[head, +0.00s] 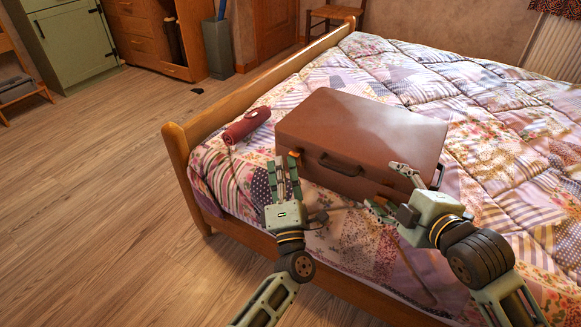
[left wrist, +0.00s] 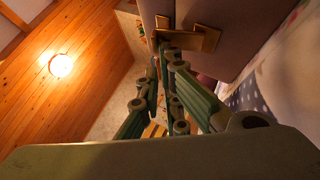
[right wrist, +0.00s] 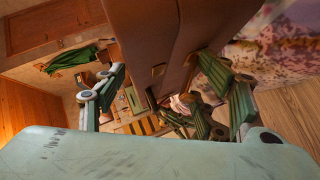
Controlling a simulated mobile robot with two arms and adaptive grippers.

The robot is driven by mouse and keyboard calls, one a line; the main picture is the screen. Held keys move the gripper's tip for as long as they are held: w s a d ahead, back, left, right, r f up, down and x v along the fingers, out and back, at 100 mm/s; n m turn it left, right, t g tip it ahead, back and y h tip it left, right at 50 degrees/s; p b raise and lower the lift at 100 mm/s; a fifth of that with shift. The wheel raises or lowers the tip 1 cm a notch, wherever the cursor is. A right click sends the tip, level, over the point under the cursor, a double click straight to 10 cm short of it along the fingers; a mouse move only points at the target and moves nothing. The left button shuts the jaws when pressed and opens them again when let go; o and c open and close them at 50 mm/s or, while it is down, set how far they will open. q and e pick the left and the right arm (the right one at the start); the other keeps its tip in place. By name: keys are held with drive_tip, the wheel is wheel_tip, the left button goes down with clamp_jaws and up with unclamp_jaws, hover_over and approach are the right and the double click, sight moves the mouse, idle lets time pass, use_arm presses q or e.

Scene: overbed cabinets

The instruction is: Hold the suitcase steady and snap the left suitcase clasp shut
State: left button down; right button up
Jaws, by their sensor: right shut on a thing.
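The brown suitcase (head: 360,130) lies flat on the bed with its lid down and its dark handle (head: 340,164) facing me. The left suitcase clasp (head: 296,153) is a small brass piece on its front. In the left wrist view the clasp (left wrist: 203,38) juts out from the front face. My left gripper (head: 286,162) is in front of this clasp, its fingertips (left wrist: 167,42) together and very close to it; I cannot tell whether they touch. My right gripper (head: 380,186) is shut on the suitcase's front right part, one finger above and one below. The suitcase also fills the right wrist view's middle (right wrist: 185,35).
A dark red cylindrical object (head: 246,125) lies on the quilt (head: 445,75) left of the suitcase. The wooden bed frame (head: 250,92) runs along the left side. The floor (head: 90,200) to the left is mostly clear. A green cabinet (head: 68,40) stands far back.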

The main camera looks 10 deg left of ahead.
use_arm(q)
drive_tip(key=shift+w+r, duration=0.15)
drive_tip(key=shift+r, duration=0.55)
use_arm(e)
drive_tip(key=shift+f, duration=0.3)
use_arm(q)
drive_tip(key=shift+f, duration=0.1)
use_arm(e)
drive_tip(key=shift+d, duration=0.1)
use_arm(q)
drive_tip(key=shift+s+a+f, duration=0.15)
drive_tip(key=shift+s+f, duration=0.25)
drive_tip(key=shift+f, duration=0.4)
drive_tip(key=shift+s+a+f, duration=0.15)
drive_tip(key=shift+s+f, duration=0.3)
drive_tip(key=shift+f, duration=0.4)
drive_tip(key=shift+s+a+f, duration=0.15)
drive_tip(key=shift+s+f, duration=0.25)
drive_tip(key=shift+f, duration=0.4)
drive_tip(key=shift+s+a+f, duration=0.1)
drive_tip(key=shift+s+f, duration=0.25)
drive_tip(key=shift+f, duration=0.4)
drive_tip(key=shift+s+a+f, duration=0.15)
drive_tip(key=shift+s+f, duration=0.25)
drive_tip(key=shift+f, duration=0.35)
drive_tip(key=shift+s+a+f, duration=0.1)
drive_tip(key=shift+s+f, duration=0.25)
drive_tip(key=shift+f, duration=0.4)
use_arm(e)
drive_tip(key=shift+r, duration=0.1)
